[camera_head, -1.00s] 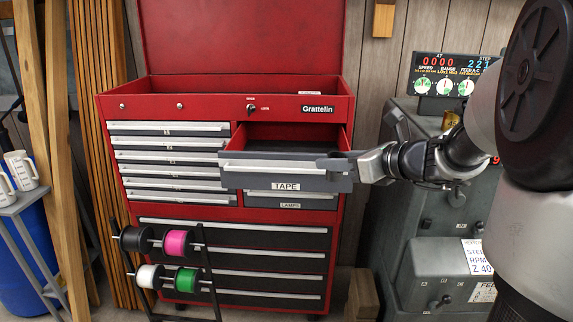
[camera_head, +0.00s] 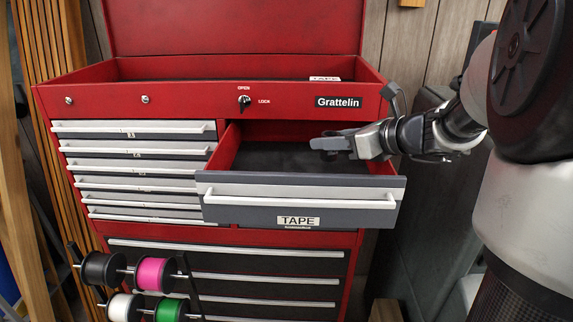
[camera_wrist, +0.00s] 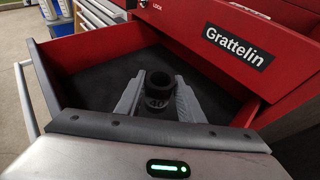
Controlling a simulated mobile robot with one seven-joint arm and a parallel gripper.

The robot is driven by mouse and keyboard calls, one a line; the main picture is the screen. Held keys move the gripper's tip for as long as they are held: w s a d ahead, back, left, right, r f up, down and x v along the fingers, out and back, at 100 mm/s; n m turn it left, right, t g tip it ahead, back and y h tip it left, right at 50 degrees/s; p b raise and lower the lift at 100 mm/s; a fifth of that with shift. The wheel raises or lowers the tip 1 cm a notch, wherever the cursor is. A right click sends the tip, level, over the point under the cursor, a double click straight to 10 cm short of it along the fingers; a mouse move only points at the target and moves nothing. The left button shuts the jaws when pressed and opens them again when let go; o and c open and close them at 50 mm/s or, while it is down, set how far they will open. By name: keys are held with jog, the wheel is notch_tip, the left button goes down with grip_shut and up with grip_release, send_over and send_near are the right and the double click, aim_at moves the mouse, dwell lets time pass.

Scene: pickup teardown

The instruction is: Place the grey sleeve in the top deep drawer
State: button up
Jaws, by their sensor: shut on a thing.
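The top deep drawer (camera_head: 297,200), labelled TAPE, is pulled open in the red tool chest. Its dark floor also shows in the wrist view (camera_wrist: 95,85) and looks empty. My gripper (camera_head: 322,146) is over the open drawer, behind its front panel. In the wrist view my gripper (camera_wrist: 159,100) is shut on the sleeve (camera_wrist: 160,91), a short, dark grey, hollow cylinder between the two fingers. Its opening faces up toward the camera. I cannot tell whether it touches the drawer floor. In the head view the sleeve is not clearly visible.
The chest's raised front edge with the Grattelin label (camera_head: 338,102) is above the drawer opening. Shut shallow drawers (camera_head: 140,165) are at the left. A rack with coloured spools, including a pink one (camera_head: 153,273), stands in front at the lower left.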

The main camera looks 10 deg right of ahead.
jog(key=x, duration=1.1)
jog(key=shift+s+a+f, duration=0.1)
jog(key=shift+s+f, duration=0.05)
jog(key=shift+f, duration=0.3)
jog(key=shift+f+x, duration=0.2)
jog(key=shift+x, duration=0.95)
jog(key=shift+f+x, duration=0.2)
jog(key=shift+x, duration=0.9)
jog(key=shift+s+f+b, duration=0.1)
jog(key=shift+s+b, duration=0.05)
jog(key=shift+b, duration=0.15)
jog(key=o, duration=1.3)
jog(key=shift+f, duration=0.1)
jog(key=shift+c, duration=0.2)
jog(key=shift+s+r, duration=0.15)
jog(key=shift+r, duration=0.1)
jog(key=v, duration=1.2)
jog(key=shift+f, duration=0.2)
